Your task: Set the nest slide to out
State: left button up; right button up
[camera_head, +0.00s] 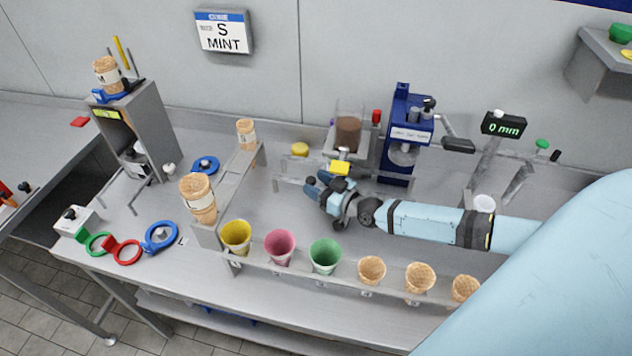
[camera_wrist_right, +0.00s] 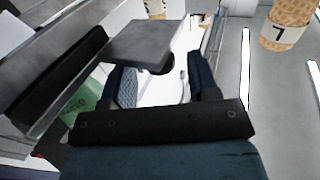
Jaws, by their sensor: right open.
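No part is clearly marked as the nest slide. A low grey rail (camera_head: 284,183) runs behind my right gripper (camera_head: 316,187), below the blue press (camera_head: 405,135). My right gripper is open above the middle of the bench. In the right wrist view its dark fingers (camera_wrist_right: 160,82) stand apart around a pale strip, with a flat grey plate (camera_wrist_right: 155,42) just beyond and partly over them. I cannot tell whether the gripper touches the plate. My left gripper is not in view.
A front rack (camera_head: 330,276) holds several coloured cups and cones. A tall wrapped cone (camera_head: 198,198) stands on the left rack. A grey machine (camera_head: 155,115) and coloured rings (camera_head: 160,237) are at the left. A "0 mm" display (camera_head: 503,124) stands at the right.

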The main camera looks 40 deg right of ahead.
jog(key=shift+w+a, duration=0.1)
jog(key=shift+w, duration=0.15)
